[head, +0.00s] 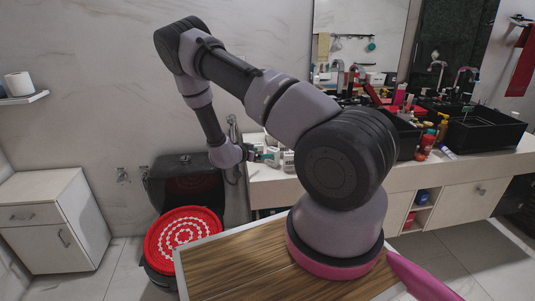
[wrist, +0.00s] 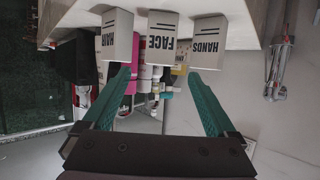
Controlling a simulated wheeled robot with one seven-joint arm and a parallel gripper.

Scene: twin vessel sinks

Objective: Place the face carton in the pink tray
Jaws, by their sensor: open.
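The face carton (wrist: 160,36) is a small white box with the word FACE printed upside down in the wrist view. It stands between the hair carton (wrist: 117,34) on its left and the hands carton (wrist: 208,42) on its right. My gripper (wrist: 158,76) has two teal fingers spread apart with nothing between them. Its tips point towards the cartons, and the face carton lies between their lines, apart from them. In the head view my gripper (head: 258,154) is at the left end of the counter, beside small white cartons (head: 288,161) whose labels are unreadable.
The counter (head: 268,188) carries a black sink (head: 484,132) and several bottles (head: 426,143) on the right. My arm hides part of the counter's middle. A toilet with a red lid (head: 186,238) stands below and left of my gripper. A mirror (head: 352,45) hangs behind.

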